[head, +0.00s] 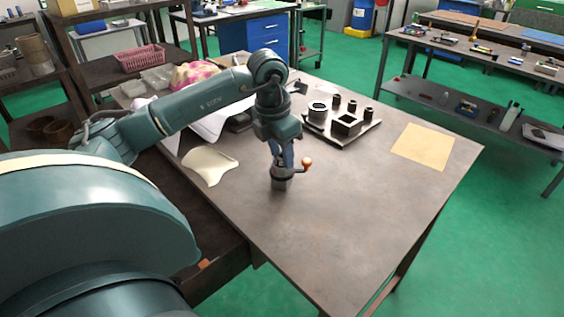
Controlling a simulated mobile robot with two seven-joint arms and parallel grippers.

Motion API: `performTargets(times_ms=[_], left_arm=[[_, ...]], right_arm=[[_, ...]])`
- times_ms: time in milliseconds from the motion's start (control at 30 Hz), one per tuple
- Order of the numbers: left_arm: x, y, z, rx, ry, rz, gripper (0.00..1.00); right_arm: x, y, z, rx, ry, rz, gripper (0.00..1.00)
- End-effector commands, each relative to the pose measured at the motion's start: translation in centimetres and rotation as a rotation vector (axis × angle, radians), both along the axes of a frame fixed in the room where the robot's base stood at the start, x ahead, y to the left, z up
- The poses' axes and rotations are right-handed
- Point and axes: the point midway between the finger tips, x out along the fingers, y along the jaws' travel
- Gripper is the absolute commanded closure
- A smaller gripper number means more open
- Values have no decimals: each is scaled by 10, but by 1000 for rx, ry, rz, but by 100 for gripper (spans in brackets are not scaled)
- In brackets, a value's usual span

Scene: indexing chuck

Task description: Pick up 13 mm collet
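A dark tray (366,136) on the table carries several dark round parts and a square block with an opening (346,124). Small dark cylinders, such as one at the tray's back (352,106), look like collets. I cannot read sizes, so I cannot tell which is the 13 mm collet. The dark indexing chuck (281,184) stands nearer, with a lever ending in an orange knob (306,162). My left gripper (284,161) points down just above or at the chuck. Its fingertips are too small and overlapped to show whether they hold anything. My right gripper is not in view.
A cream sheet (209,165) lies left of the chuck, and a tan sheet (423,147) lies near the table's right corner. Cloths and a pink basket (141,58) are at the back left. The table's front and right (345,225) are clear.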

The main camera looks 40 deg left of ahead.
Motion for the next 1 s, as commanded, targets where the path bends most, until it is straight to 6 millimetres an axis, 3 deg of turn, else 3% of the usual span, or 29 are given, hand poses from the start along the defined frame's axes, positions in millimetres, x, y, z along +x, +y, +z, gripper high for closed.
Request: performTargets(times_ms=[400, 667, 767, 1000], left_arm=[[0, 0, 0, 0, 0, 0, 96], [1, 0, 3, 0, -2, 0, 97], [1, 0, 14, -1, -6, 0, 97], [2, -1, 62, -2, -8, 0, 97]], right_arm=[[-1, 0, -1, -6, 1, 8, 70], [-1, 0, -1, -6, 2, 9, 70], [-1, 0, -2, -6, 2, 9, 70], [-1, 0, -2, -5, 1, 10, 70]])
